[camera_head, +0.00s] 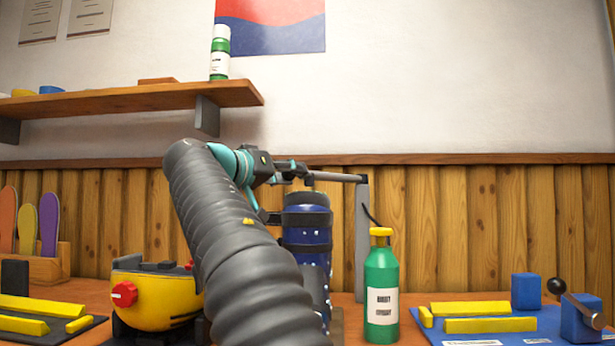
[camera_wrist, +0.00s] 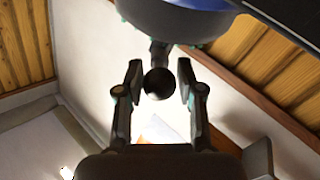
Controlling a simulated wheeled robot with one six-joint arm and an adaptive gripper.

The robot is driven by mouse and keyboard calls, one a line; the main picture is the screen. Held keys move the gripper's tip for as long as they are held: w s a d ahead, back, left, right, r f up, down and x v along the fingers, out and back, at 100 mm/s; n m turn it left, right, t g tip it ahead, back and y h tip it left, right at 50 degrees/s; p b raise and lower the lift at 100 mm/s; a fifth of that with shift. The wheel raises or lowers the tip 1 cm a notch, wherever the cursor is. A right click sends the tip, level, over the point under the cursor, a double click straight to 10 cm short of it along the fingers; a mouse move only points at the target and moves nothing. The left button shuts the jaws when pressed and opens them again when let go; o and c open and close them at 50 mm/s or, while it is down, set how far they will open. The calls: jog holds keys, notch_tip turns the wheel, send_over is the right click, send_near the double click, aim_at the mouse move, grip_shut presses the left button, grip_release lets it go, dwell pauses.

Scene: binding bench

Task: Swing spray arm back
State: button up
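The spray arm (camera_head: 338,178) is a thin level bar reaching left from the top of a grey upright post (camera_head: 362,235). My gripper (camera_head: 290,172) is at the bar's left end in the head view. In the wrist view, a dark round knob (camera_wrist: 159,84) on a short stem sits between the two fingertips of my gripper (camera_wrist: 159,82). The fingers are open, with a small gap on each side of the knob. A blue upright thing with dark bands (camera_head: 306,222) stands below the bar. My arm hides part of it.
A green bottle with a yellow cap (camera_head: 381,290) stands right of the post. A yellow machine with a red knob (camera_head: 152,298) is left of my arm. A blue fixture with a lever (camera_head: 575,310) is at far right. A wall shelf (camera_head: 130,98) is upper left.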

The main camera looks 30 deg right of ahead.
jog(key=shift+x, duration=1.9)
jog(key=shift+c, duration=0.2)
grip_shut()
